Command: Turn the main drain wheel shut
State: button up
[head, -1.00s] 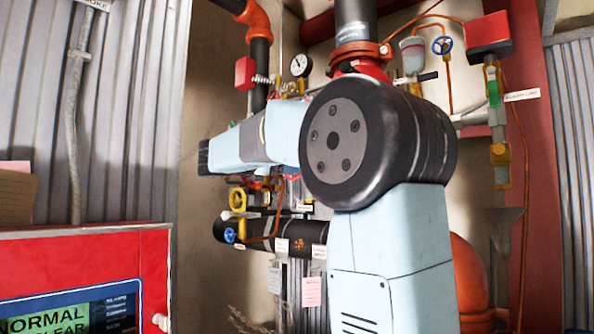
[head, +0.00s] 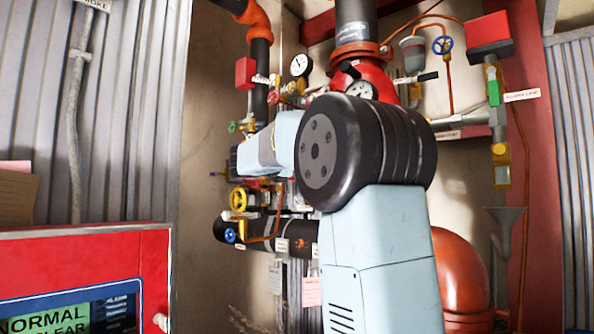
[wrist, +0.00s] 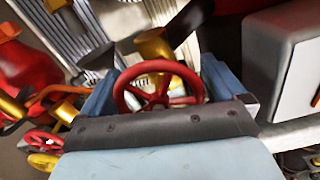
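A red spoked handwheel (wrist: 158,90) fills the middle of the wrist view, on a yellow valve body (wrist: 155,45). No readable label marks it as the main drain wheel. My gripper (wrist: 158,68) is open, with one blue-grey finger on each side of the wheel. Its left finger lies close to the rim; I cannot tell whether either finger touches it. In the head view my arm hides the fingertips and this wheel. A yellow handwheel (head: 238,199) and a small blue one (head: 230,235) show left of my arm.
Other wheels stand close: a smaller red one (wrist: 42,141) and a yellow one (wrist: 44,161) at lower left in the wrist view. A grey-and-white box (wrist: 285,65) is close on the right. A red panel (head: 90,260) stands at left in the head view.

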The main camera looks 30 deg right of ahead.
jog(key=c, duration=0.7)
jog(key=shift+a, duration=0.2)
jog(key=shift+c, duration=0.3)
jog(key=shift+d, duration=0.1)
